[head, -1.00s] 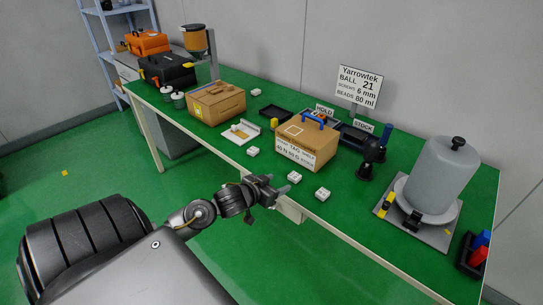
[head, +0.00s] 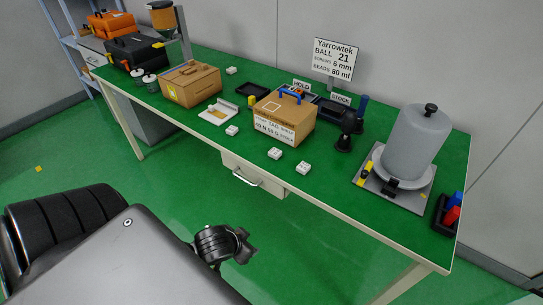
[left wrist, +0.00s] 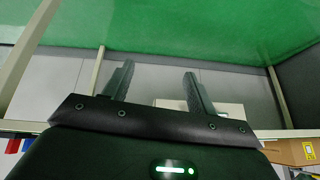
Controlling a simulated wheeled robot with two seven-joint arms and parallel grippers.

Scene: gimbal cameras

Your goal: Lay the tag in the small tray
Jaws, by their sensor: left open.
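I cannot single out the tag in these frames. A small black tray (head: 252,90) lies on the green bench behind the cardboard boxes. A second dark tray (head: 303,93) stands by the HOLD sign, partly hidden by the front box. Neither shows a tag that I can make out. My left gripper (head: 244,249) is in front of the bench, below its front edge and well away from both trays. In the left wrist view my left gripper (left wrist: 159,70) has its fingers apart, with nothing between them. My right gripper is not seen.
A drawer handle (head: 246,178) juts from the bench front.

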